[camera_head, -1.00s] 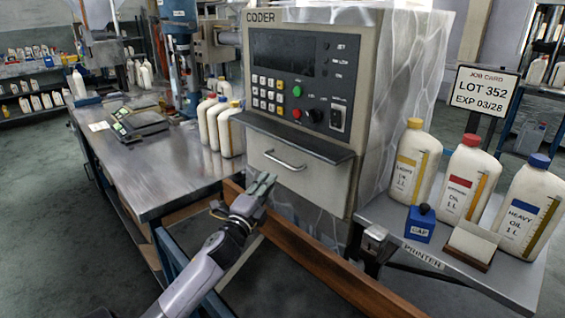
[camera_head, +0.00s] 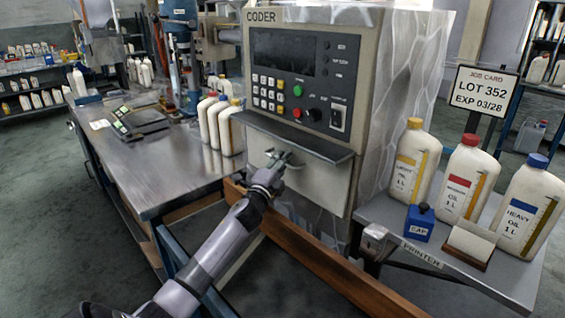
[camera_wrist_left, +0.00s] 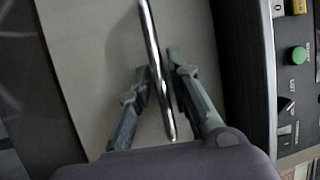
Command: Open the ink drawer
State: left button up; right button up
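The ink drawer is the pale front panel (camera_head: 322,182) under the ledge of the coder (camera_head: 262,38); it looks closed. Its metal bar handle (camera_wrist_left: 152,35) runs lengthwise through the left wrist view. In the head view my gripper mostly covers the handle. My left gripper (camera_head: 279,158) is at the drawer front. In the left wrist view its fingers (camera_wrist_left: 160,68) are apart, one on each side of the bar, with small gaps showing. My right gripper is not in view.
A dark ledge (camera_head: 290,137) juts out just above the drawer. A brown wooden rail (camera_head: 320,258) crosses in front below. White bottles (camera_head: 228,130) stand left on the steel bench (camera_head: 165,180). Oil bottles (camera_head: 463,185) stand on the right shelf.

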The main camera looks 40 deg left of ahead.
pick_arm(q)
grip_shut()
jog(key=shift+d, duration=0.1)
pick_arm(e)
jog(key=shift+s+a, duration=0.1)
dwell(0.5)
